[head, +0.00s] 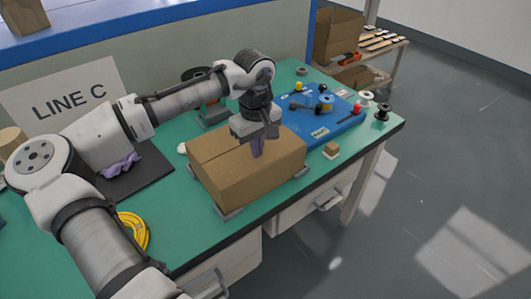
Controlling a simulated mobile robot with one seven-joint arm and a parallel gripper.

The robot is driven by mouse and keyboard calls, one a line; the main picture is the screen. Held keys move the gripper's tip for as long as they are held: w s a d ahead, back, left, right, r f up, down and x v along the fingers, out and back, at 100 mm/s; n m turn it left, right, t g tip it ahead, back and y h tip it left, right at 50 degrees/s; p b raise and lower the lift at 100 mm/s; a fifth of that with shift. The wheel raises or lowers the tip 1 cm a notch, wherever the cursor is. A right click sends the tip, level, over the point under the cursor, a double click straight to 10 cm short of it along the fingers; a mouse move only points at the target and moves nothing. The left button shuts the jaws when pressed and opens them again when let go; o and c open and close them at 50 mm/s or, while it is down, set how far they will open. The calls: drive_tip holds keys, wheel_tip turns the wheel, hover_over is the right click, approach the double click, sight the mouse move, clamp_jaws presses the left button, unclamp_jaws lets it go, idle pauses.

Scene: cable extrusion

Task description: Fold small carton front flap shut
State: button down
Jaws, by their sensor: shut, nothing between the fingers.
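The small cardboard carton (235,182) sits on the green bench in the middle of the head view, held at its base by grey corner pieces. Its top looks largely covered, with a seam line across it. I cannot tell from this angle how each flap lies. My wrist hides part of the carton's far side.
A blue board (345,131) with small parts and spools lies behind the carton to the right. Yellow cable (134,232) and a dark mat (150,176) with a purple cloth lie left. A larger open carton (337,36) stands on the back shelf.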

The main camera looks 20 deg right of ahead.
drive_tip(key=shift+s+f, duration=0.25)
drive_tip(key=shift+f, duration=0.55)
wheel_tip(320, 180, up, 10)
drive_tip(key=p, duration=0.9)
drive_tip(key=shift+w+p, duration=0.25)
drive_tip(key=shift+p, duration=0.1)
drive_tip(key=shift+r, duration=0.1)
